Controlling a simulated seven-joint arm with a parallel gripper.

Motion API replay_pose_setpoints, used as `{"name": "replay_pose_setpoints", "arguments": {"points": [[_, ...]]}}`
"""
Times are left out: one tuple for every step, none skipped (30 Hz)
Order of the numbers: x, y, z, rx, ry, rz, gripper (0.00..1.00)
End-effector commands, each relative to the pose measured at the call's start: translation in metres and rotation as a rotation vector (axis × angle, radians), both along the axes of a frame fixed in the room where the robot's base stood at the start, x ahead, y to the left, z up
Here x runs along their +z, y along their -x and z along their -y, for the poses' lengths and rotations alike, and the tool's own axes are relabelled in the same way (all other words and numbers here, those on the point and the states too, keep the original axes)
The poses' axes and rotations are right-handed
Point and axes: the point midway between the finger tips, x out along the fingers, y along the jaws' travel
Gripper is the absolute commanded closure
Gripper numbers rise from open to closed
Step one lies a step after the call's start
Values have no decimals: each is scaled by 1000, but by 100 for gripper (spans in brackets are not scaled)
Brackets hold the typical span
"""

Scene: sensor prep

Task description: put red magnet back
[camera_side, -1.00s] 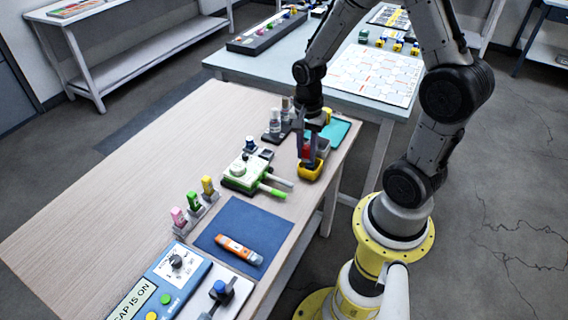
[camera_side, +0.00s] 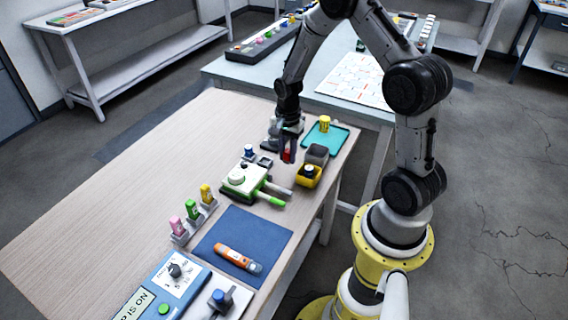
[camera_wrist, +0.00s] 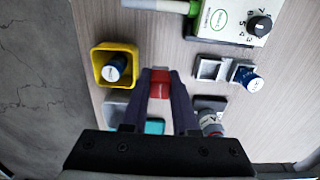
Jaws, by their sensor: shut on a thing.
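My gripper (camera_side: 287,158) is shut on the red magnet (camera_side: 287,155), which also shows between the fingertips in the wrist view (camera_wrist: 160,84). It holds the magnet over the table, left of the yellow bin (camera_side: 316,182). The yellow bin (camera_wrist: 97,57) in the wrist view holds a blue-and-white capped piece (camera_wrist: 116,67). A small grey square holder (camera_wrist: 200,69) looks empty, to the right of the magnet in the wrist view. Beside it, another holder has a blue piece (camera_wrist: 252,82). I cannot tell the magnet's height.
A grey bin (camera_side: 318,151) stands behind the yellow bin. A teal tray (camera_side: 338,134) carries a yellow piece (camera_side: 325,123). The white-and-green device (camera_side: 243,180) is in front of the holders. A vial (camera_wrist: 210,123) stands right of the fingers in the wrist view.

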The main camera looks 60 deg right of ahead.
Motion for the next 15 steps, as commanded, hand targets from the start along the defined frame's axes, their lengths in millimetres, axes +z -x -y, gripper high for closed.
{"name": "replay_pose_setpoints", "arguments": {"points": [[-7,-4,2,0,-1,-1,100],[-9,-6,3,0,-1,-2,100],[-12,-9,4,0,0,0,100],[-13,-10,5,0,0,0,100],[-14,-11,5,0,0,0,100],[-15,-12,6,0,0,0,100],[-16,-12,6,0,0,0,100],[-18,-13,6,0,0,0,100],[-20,-15,7,0,0,0,100],[-22,-16,8,0,0,0,100],[-26,-17,8,0,-1,-1,100],[-32,-16,8,0,-1,-3,100],[-36,-16,8,0,-1,-3,100],[-41,-16,8,0,-1,-3,100],[-46,-16,8,0,-1,-3,100]]}}
